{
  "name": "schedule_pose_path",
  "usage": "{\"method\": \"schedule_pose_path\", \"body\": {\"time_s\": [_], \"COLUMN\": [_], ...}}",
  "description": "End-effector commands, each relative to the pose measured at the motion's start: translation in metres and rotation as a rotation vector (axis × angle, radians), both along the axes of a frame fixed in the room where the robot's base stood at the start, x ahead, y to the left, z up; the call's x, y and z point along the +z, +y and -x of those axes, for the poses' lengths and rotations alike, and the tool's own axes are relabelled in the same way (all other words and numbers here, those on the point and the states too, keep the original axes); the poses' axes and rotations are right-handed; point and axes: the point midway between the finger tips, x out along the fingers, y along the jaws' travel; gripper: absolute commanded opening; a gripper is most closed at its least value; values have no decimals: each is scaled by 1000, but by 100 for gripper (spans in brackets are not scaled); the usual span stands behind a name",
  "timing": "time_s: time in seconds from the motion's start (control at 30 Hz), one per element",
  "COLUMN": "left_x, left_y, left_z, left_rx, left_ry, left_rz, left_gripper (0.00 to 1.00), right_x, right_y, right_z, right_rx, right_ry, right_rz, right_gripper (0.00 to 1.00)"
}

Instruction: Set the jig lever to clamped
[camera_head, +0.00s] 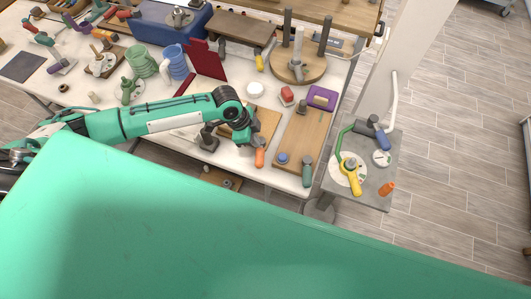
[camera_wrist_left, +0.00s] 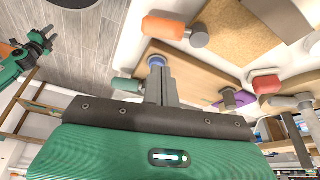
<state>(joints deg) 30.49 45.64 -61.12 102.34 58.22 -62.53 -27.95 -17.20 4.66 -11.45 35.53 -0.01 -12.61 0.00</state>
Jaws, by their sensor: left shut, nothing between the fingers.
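No lever is plainly marked as the jig lever, so I cannot tell which one it is. A yellow-handled lever (camera_head: 352,180) lies over a pale disc on the grey side table at the right in the head view. An orange handle (camera_head: 260,157) with a grey end lies at the bench's front, and also shows in the left wrist view (camera_wrist_left: 168,27). My left gripper (camera_head: 246,141) is shut and empty, close beside that orange handle; its fingers (camera_wrist_left: 158,78) point toward the wooden board. A green, dark-jointed arm end (camera_wrist_left: 38,42), apparently my right, shows at the left wrist view's edge; its jaws are unclear.
A wooden board (camera_head: 306,136) near the left gripper has a blue knob (camera_head: 283,158) and a green handle (camera_head: 307,172). A red block (camera_head: 287,95) and a purple piece (camera_head: 321,98) stand behind. The side table (camera_head: 368,196) also holds an orange piece (camera_head: 387,188).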

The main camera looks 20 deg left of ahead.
Motion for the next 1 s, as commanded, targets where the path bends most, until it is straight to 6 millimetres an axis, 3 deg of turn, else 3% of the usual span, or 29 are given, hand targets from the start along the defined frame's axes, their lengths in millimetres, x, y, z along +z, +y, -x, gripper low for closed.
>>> {"method": "schedule_pose_path", "body": {"time_s": [0.17,0.6,1.0], "left_x": [-15,-78,-93], "left_y": [-7,-29,-33], "left_z": [-1,-7,-8], "left_rx": [0,0,0], "left_ry": [5,3,1], "left_rz": [0,1,0], "left_gripper": [0,0,0], "right_x": [9,30,33], "right_y": [-1,-1,4], "right_z": [-1,-1,-1], "right_rx": [1,1,-1], "right_ry": [0,-1,-1], "right_rz": [1,1,-4], "right_gripper": [36,36,36]}}
